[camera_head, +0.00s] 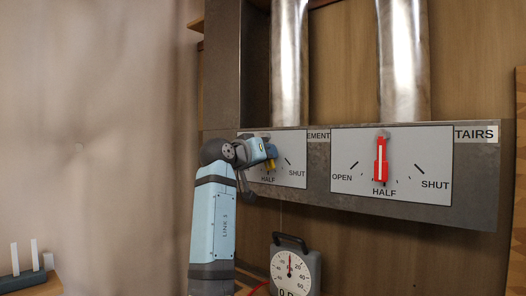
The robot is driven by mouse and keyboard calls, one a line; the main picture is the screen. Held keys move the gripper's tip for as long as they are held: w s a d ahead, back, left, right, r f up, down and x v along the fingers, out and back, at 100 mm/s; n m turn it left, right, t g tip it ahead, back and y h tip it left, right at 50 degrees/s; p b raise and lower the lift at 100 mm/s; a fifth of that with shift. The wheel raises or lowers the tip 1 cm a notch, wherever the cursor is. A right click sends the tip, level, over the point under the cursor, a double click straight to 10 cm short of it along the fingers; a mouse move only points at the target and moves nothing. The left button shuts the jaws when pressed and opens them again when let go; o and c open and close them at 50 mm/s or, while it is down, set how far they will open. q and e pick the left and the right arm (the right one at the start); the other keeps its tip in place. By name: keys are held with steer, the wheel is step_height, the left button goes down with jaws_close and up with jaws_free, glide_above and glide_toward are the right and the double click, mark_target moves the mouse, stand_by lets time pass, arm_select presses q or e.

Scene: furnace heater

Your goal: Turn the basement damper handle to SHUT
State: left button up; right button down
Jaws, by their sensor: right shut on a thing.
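The basement damper dial plate (295,172) is at the centre left of the camera_head view, with HALF and SHUT readable and its left part covered by my arm. Its handle shows only as a small yellow piece (271,164) just above the HALF mark; the rest is hidden. My right gripper (269,155) is at this handle and shut on it. The fingertips are small and partly hidden. The handle appears to point down, near HALF, but its exact angle is hard to tell. My left gripper is not in view.
A second dial plate (420,160) to the right has a red handle (381,158) pointing down at HALF. Two metal pipes (289,60) rise above the grey duct. A gauge box (294,268) with a handle stands below. A shelf with white upright pieces is at lower left.

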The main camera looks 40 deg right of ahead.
steer(key=n, duration=0.1)
steer(key=s+r+n+p, duration=0.1)
steer(key=n, duration=0.1)
steer(key=n+p, duration=0.1)
steer(key=shift+s+r+n, duration=0.15)
steer(key=shift+s+n, duration=0.15)
steer(key=shift+n, duration=0.1)
stand_by(0.4)
steer(key=c, duration=1.1)
jaws_free()
steer(key=shift+d, duration=0.1)
steer(key=shift+a, duration=0.4)
steer(key=a+b, duration=0.1)
steer(key=a, duration=0.3)
steer(key=s+a+b, duration=0.1)
steer(key=a, duration=0.3)
steer(key=a+b, duration=0.1)
steer(key=a, duration=0.4)
steer(key=shift+s+b, duration=0.15)
steer(key=shift+b, duration=0.15)
